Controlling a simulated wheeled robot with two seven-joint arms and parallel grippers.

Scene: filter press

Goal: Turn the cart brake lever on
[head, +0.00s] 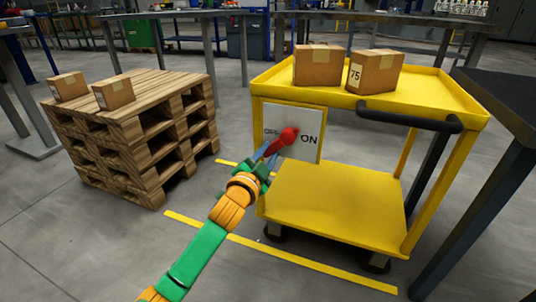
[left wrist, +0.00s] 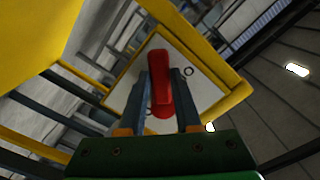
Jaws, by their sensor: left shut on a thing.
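The red brake lever (head: 283,139) is on a white plate (head: 313,122) on the side of the yellow cart (head: 335,200). The plate reads "ON" to the right of the lever, and the other word is partly covered. The lever slants up toward the "ON" side. My left gripper (head: 267,153) is at the plate, with its fingers shut on the lever. In the left wrist view the red lever (left wrist: 159,77) stands between the two fingers (left wrist: 162,100). My right gripper is in neither view.
Two cardboard boxes (head: 317,65) stand on the cart's top shelf, beside a black handle (head: 410,117). Stacked wooden pallets (head: 135,140) with two small boxes stand to the left. A dark table (head: 497,110) is close on the right. Yellow lines mark the floor.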

